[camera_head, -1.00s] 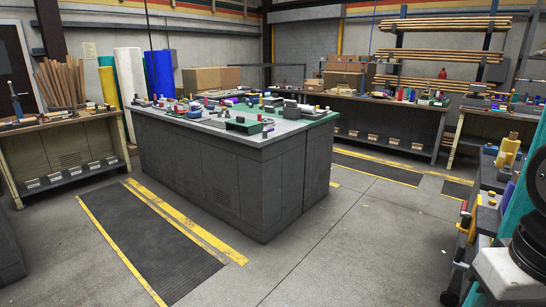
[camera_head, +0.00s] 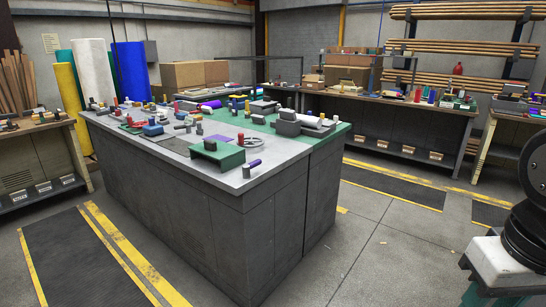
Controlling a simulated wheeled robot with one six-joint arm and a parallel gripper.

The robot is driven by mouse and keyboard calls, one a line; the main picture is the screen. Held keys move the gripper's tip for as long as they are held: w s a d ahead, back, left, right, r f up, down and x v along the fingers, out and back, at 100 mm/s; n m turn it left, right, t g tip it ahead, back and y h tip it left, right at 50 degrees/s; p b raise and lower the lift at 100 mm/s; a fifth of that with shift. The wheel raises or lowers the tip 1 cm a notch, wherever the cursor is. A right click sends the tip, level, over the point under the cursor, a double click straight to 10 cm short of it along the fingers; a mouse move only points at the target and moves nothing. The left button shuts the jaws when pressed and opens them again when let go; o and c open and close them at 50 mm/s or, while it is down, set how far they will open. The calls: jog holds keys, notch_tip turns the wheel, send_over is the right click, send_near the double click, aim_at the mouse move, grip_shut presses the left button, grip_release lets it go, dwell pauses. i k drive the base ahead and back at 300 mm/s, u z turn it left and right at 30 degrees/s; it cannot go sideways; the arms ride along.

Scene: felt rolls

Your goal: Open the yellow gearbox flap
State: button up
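I cannot make out a yellow gearbox flap anywhere in the head view. The large grey workbench (camera_head: 215,228) in the middle carries many small parts, some with yellow bits, too small to tell apart. A green block-like fixture (camera_head: 217,153) stands near its front edge, with a purple-handled piece (camera_head: 252,165) beside it. My gripper is not in view; only a black and white part of my own arm shows at the right edge.
Side benches stand at left (camera_head: 45,158) and at the back right (camera_head: 400,112). Tall felt rolls, white (camera_head: 93,70), blue (camera_head: 132,70) and yellow (camera_head: 68,105), lean behind. Open concrete floor (camera_head: 400,255) lies right of the central bench.

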aim_at(238, 94)
jog(key=i, duration=2.35)
jog(key=z, duration=0.8)
jog(key=i, duration=5.75)
jog(key=u, duration=1.85)
jog(key=i, duration=0.45)
jog(key=u, duration=0.6)
